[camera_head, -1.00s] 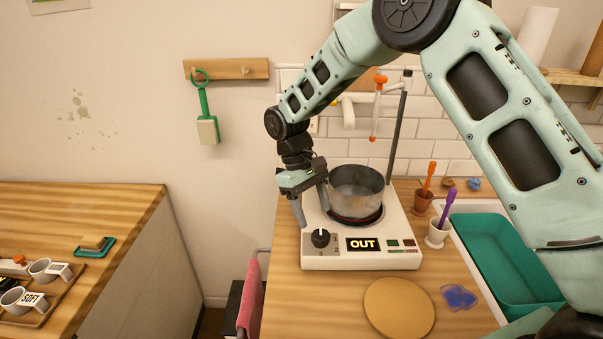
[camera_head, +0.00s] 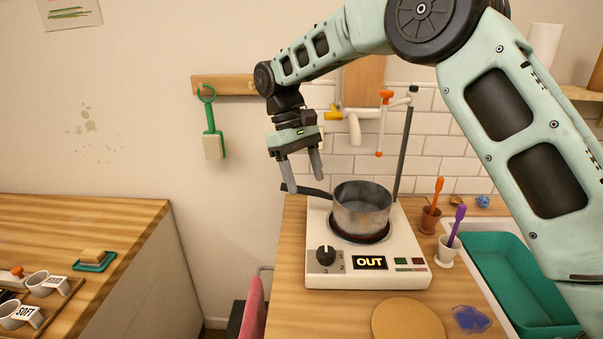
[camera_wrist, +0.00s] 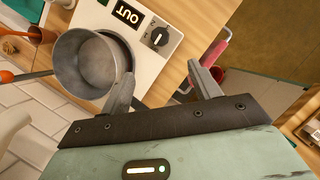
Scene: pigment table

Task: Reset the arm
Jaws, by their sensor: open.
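My gripper (camera_head: 302,176) is open and empty, with its fingers pointing down. In the head view it hangs above and left of the grey metal pot (camera_head: 362,207), close by the pot's dark handle (camera_head: 310,191). The pot stands upright on the white hot plate (camera_head: 340,276), whose display reads OUT. In the wrist view both fingers (camera_wrist: 163,88) are spread apart, with the pot (camera_wrist: 88,65) beyond them to the left. The handle is largely hidden by a finger there.
A round tan board (camera_head: 408,322) and a blue blob (camera_head: 471,319) lie in front of the hot plate. A metal rod stand (camera_head: 404,150) rises behind it. A teal basin (camera_head: 515,280) is at right. A second counter (camera_head: 70,215) with a tray stands at left.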

